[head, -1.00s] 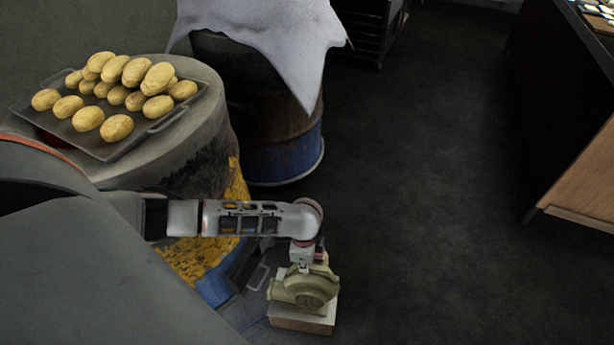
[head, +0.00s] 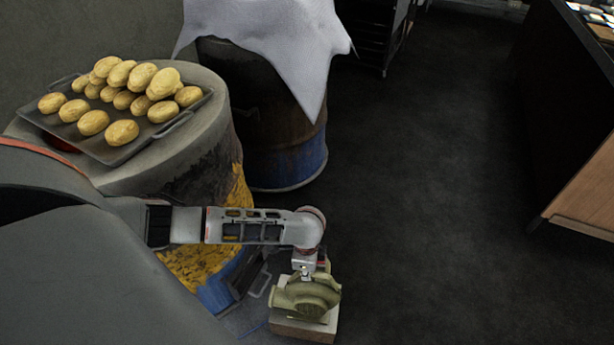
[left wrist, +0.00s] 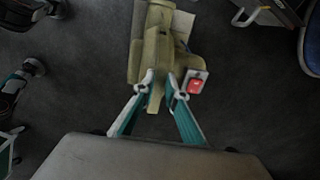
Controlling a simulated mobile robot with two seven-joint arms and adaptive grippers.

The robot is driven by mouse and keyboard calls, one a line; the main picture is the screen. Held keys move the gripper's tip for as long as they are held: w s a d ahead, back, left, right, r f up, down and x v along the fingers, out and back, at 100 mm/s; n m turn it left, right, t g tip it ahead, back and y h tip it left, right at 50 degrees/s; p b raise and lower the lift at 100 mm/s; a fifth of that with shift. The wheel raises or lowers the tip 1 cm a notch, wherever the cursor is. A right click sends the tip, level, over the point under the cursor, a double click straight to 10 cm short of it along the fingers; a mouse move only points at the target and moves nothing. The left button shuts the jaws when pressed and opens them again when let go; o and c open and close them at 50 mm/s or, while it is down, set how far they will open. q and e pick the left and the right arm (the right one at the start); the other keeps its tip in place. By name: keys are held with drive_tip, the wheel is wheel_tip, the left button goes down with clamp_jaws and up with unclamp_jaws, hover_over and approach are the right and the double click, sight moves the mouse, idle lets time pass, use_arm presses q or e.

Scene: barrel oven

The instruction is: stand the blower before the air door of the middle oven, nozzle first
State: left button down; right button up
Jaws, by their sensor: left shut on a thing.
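The olive-green blower (head: 306,296) is on a pale block (head: 303,328) low in the head view. My left gripper (head: 306,273) is above it, shut on its upper part. In the left wrist view the fingertips of my left gripper (left wrist: 161,88) close around a narrow part of the blower (left wrist: 157,50). A red switch (left wrist: 195,86) shows at its side. The nearer barrel oven (head: 215,250), yellow and blue at its lower side, stands left of the blower. A dark door with a handle (head: 262,285) is low on it, partly hidden. My right gripper is not in view.
A tray (head: 150,148) of potato-like loaves rests on the nearer oven. Another barrel (head: 290,165) with a white cloth (head: 270,40) stands behind. A counter (head: 580,225) is at the right. The dark floor (head: 430,200) between is clear.

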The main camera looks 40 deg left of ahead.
use_arm(q)
drive_tip(key=shift+w+d+r, duration=0.1)
drive_tip(key=shift+w+r, duration=0.3)
drive_tip(key=shift+w, duration=0.05)
drive_tip(key=c, duration=2)
unclamp_jaws()
drive_tip(key=shift+o, duration=0.2)
drive_tip(key=shift+s, duration=0.1)
drive_tip(key=shift+s+f, duration=0.1)
drive_tip(key=shift+f, duration=0.05)
